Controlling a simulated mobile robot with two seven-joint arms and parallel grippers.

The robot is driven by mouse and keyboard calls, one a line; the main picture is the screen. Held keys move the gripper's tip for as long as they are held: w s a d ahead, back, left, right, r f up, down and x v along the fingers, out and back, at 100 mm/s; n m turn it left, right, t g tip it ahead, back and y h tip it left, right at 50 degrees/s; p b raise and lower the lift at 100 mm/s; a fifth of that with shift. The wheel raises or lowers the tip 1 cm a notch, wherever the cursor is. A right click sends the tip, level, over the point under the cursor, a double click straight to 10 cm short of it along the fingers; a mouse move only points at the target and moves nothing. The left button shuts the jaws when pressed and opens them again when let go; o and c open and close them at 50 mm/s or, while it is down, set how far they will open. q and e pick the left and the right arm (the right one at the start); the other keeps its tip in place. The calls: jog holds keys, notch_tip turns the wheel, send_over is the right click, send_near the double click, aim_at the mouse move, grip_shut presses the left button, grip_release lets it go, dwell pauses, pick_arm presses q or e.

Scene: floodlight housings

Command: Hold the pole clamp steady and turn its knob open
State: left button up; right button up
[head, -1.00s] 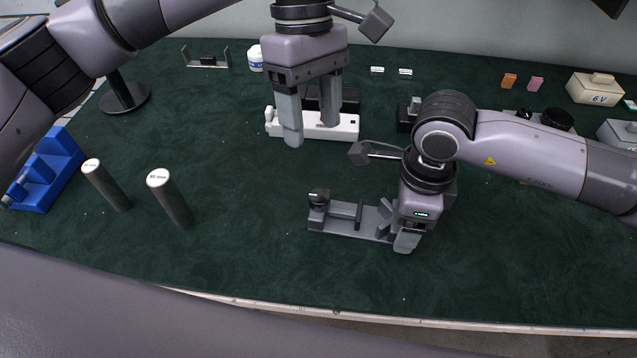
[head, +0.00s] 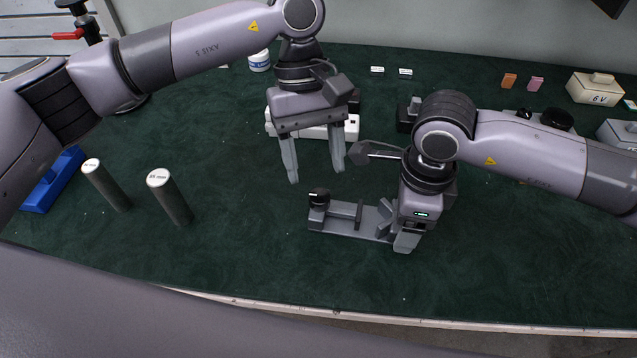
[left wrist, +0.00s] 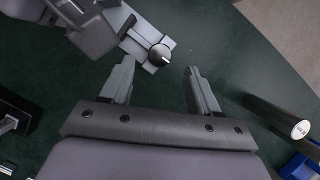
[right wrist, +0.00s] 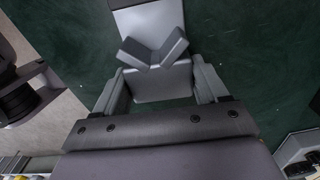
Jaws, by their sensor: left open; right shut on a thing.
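The grey pole clamp (head: 345,225) lies flat on the green mat. Its dark knob (head: 318,197) stands at its left end; the knob also shows in the left wrist view (left wrist: 159,55). My right gripper (head: 408,240) is shut on the clamp's right end; the right wrist view shows the V-shaped jaw (right wrist: 153,50) just beyond the block between its fingers (right wrist: 155,85). My left gripper (head: 315,175) is open and empty, its fingers pointing down above the mat, behind and above the knob. In the left wrist view its fingers (left wrist: 158,85) are apart, with the knob a little beyond them.
Two grey cylinders (head: 172,200) (head: 108,187) stand to the left, near a blue holder (head: 50,185). A white power strip (head: 350,128) lies behind my left gripper. The mat in front of the clamp is clear.

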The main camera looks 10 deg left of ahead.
aim_at(319, 196)
pick_arm(q)
jog(key=x, duration=0.5)
jog(key=c, duration=1.1)
jog(key=shift+o, duration=0.2)
